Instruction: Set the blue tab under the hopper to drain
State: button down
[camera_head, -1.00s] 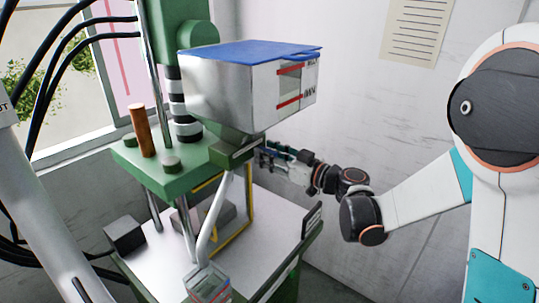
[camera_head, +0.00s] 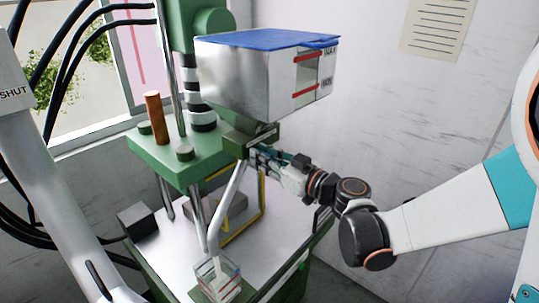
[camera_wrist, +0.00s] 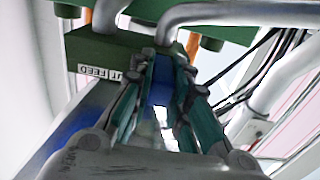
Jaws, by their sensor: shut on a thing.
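The metal hopper (camera_head: 245,85) with a blue lid stands above a green block (camera_head: 236,143) in the head view. The block also shows in the wrist view (camera_wrist: 110,50), with a white label (camera_wrist: 100,73) that reads partly "FEED". The blue tab (camera_wrist: 160,90) sticks out of the block between my fingers. My gripper (camera_wrist: 160,82) is shut on the tab. In the head view my gripper (camera_head: 262,157) reaches the right side of the block from the right, and the tab cannot be made out there. The tab's inner end is hidden in the block.
A pale tube (camera_head: 228,200) slopes from under the block to a clear container (camera_head: 217,278) at the table's front. The green press plate (camera_head: 165,155) with an orange post (camera_head: 153,118) stands left of the hopper. Free room lies right of the table.

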jog(key=shift+s+a, duration=0.1)
jog(key=shift+s, duration=0.05)
jog(key=c, duration=1.5)
grip_release()
jog(key=shift+s+a, duration=0.1)
jog(key=v, duration=1.2)
jog(key=shift+f, duration=0.1)
